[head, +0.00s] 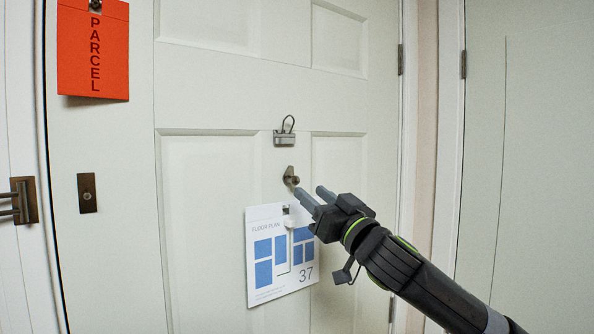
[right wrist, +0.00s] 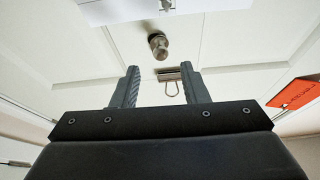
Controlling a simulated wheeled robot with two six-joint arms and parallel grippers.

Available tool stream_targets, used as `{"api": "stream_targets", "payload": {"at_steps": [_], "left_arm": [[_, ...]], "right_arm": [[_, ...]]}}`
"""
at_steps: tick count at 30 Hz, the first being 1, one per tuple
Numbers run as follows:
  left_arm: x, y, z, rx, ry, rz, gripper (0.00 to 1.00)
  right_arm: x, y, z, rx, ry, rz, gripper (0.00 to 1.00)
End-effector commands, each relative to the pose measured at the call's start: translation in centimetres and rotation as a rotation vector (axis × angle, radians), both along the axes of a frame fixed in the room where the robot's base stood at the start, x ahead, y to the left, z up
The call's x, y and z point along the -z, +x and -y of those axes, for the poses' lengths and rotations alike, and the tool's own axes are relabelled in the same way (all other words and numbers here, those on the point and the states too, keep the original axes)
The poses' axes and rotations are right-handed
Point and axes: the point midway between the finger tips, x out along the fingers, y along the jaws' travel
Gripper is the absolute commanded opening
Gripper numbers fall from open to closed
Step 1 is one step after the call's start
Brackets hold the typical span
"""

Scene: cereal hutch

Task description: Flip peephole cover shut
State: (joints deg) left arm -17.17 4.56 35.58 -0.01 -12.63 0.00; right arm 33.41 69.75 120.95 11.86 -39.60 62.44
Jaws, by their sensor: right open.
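The peephole (head: 291,178) is a small dark bronze fitting on the white door, with its cover piece seen at the upper left of the round barrel. I cannot tell clearly how far the cover is swung. In the right wrist view the peephole (right wrist: 158,46) shows as a round knob beyond the fingertips. My right gripper (head: 309,190) is open and empty, its fingertips just below and right of the peephole. The right wrist view shows both fingers (right wrist: 162,72) apart with nothing between them. My left gripper is not in view.
A metal hook (head: 284,137) is above the peephole. A floor plan sheet (head: 262,222) hangs just below, close to the gripper. An orange parcel tag (head: 78,50) hangs at upper left. A bronze lock plate (head: 87,193) and handle (head: 24,200) are at left.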

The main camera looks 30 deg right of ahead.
Motion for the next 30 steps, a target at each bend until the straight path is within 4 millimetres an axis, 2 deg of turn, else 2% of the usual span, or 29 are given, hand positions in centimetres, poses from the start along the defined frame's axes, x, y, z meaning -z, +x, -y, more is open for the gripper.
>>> {"api": "stream_targets", "payload": {"at_steps": [1, 6, 15, 28, 30], "left_arm": [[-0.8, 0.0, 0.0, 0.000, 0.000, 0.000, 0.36], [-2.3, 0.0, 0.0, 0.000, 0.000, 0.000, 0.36], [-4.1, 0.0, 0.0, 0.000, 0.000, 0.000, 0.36], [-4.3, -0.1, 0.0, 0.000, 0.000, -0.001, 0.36], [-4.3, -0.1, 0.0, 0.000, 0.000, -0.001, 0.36]], "right_arm": [[-0.6, 0.5, -0.1, -0.004, 0.006, 0.000, 0.41], [-1.4, 2.3, -0.2, -0.004, 0.006, 0.001, 0.41], [-2.4, 5.2, -0.4, -0.002, 0.003, 0.000, 0.41], [-2.4, 6.0, -0.5, -0.001, -0.002, 0.000, 0.41], [-2.4, 6.0, -0.5, -0.001, -0.002, 0.000, 0.34]]}}
